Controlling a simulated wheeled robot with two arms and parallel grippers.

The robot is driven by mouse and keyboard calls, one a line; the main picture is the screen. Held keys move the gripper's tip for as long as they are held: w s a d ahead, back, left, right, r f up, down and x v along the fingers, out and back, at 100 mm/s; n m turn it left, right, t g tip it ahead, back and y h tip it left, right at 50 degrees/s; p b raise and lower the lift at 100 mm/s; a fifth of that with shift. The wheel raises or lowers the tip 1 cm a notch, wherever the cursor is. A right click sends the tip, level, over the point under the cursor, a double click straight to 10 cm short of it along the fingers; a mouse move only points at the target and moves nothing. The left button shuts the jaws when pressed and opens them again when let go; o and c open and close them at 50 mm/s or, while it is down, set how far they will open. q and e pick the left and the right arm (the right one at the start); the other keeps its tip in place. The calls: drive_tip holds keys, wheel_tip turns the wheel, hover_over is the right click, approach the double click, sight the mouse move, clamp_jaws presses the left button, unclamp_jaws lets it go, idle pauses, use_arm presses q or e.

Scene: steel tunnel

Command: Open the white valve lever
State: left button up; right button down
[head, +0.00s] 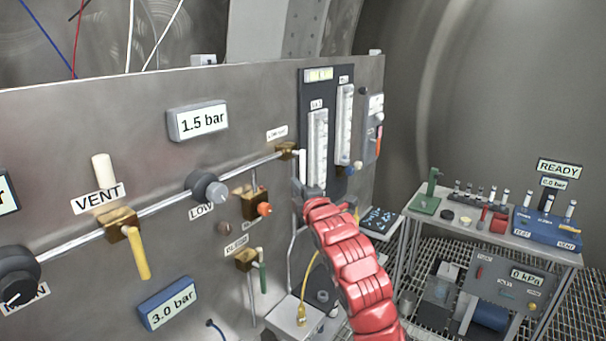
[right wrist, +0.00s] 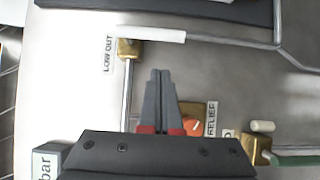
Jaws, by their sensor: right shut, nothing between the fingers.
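The white valve lever (head: 302,164) hangs down from a brass valve (head: 287,149) at the right end of the long pipe, by the LOW OUT label. In the right wrist view the white lever (right wrist: 152,33) points right from its brass body (right wrist: 129,49), square to the pipe. My right gripper (head: 311,192) is just below the lever in the head view. In the wrist view its fingers (right wrist: 160,72) are together and empty, with a visible gap to the lever. My left gripper is not in view.
An orange-knobbed relief valve (head: 264,209) and a green-levered bleed valve (head: 247,260) sit below the pipe. A flowmeter panel (head: 342,120) stands right of the lever. A yellow lever (head: 137,252) hangs at VENT. A cart (head: 540,252) with instruments stands at the right.

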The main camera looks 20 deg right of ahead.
sight(303, 180)
drive_tip(key=w+d+p, duration=0.1)
drive_tip(key=w+d, duration=0.1)
drive_tip(key=shift+w+r+p, duration=0.2)
drive_tip(key=shift+w+p, duration=0.1)
drive_tip(key=shift+p, duration=0.05)
drive_tip(key=shift+w+d+f, duration=0.15)
drive_tip(key=shift+w+d, duration=0.1)
drive_tip(key=shift+w, duration=0.1)
